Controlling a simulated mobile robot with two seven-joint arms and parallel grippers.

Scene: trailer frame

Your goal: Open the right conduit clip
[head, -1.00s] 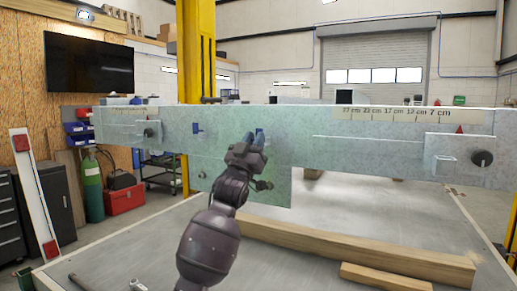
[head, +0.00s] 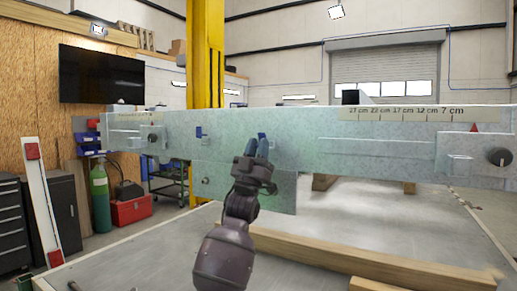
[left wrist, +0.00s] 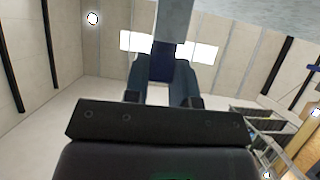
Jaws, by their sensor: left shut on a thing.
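A long grey-green metal frame beam (head: 380,150) spans the head view. Two small blue clips are on its face: the left one (head: 200,132) stands free, and the right conduit clip (head: 262,136) is mostly hidden behind my left gripper. My left gripper (head: 257,148) reaches up to the beam at the right clip. In the left wrist view its two fingers (left wrist: 163,82) close on the dark blue clip (left wrist: 164,62), which meets a grey metal strip (left wrist: 174,20) above. Whether the clip is open cannot be told. My right gripper is out of view.
A round dark knob (head: 498,157) sits at the beam's right end and another at its left. Wooden beams (head: 340,258) lie on the grey table below. A yellow post (head: 205,60) stands behind the beam. The space in front of the beam's right half is clear.

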